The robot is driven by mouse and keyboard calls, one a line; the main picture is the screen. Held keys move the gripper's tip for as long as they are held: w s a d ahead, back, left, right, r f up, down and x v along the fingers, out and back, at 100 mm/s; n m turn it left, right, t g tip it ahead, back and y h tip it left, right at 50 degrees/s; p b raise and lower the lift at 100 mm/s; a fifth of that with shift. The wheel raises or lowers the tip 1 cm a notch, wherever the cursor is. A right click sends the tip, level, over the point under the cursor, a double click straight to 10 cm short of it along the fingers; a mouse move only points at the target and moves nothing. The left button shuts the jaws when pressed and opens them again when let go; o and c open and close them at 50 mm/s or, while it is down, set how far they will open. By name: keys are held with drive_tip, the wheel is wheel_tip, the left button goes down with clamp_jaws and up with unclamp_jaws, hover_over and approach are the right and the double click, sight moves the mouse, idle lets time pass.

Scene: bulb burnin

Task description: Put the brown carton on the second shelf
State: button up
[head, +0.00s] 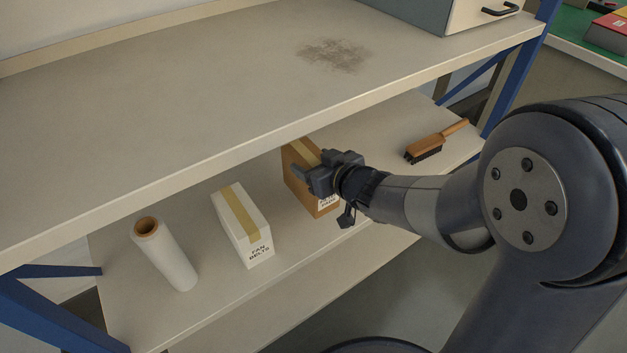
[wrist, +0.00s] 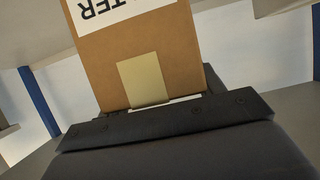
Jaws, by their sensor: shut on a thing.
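The brown carton (head: 294,180) has a tan tape strip and a white label. It is at the lower shelf board (head: 190,325), between a white box and a brush, and the upper shelf board (head: 190,110) overhangs its back. My gripper (head: 316,172) is shut on it from the front right and hides part of it. In the wrist view the carton (wrist: 185,60) rises from my jaws (wrist: 155,112), its label upside down. I cannot tell whether its base touches the board.
On the lower board are a white box marked "FAN BELTS" (head: 250,235), a white roll (head: 168,262) and a wooden-handled brush (head: 435,142). A grey cabinet (head: 425,12) stands on the upper board, which has a dark stain (head: 335,54). Blue posts (head: 520,75) bound the shelf.

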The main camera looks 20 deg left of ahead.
drive_tip(key=shift+f+b, duration=1.1)
drive_tip(key=shift+f, duration=0.9)
drive_tip(key=shift+f, duration=0.15)
drive_tip(key=o, duration=1.4)
drive_tip(key=shift+o, duration=0.2)
drive_tip(key=shift+r, duration=0.3)
drive_tip(key=p+v, duration=0.4)
drive_tip(key=v, duration=0.8)
drive_tip(key=shift+f, duration=0.2)
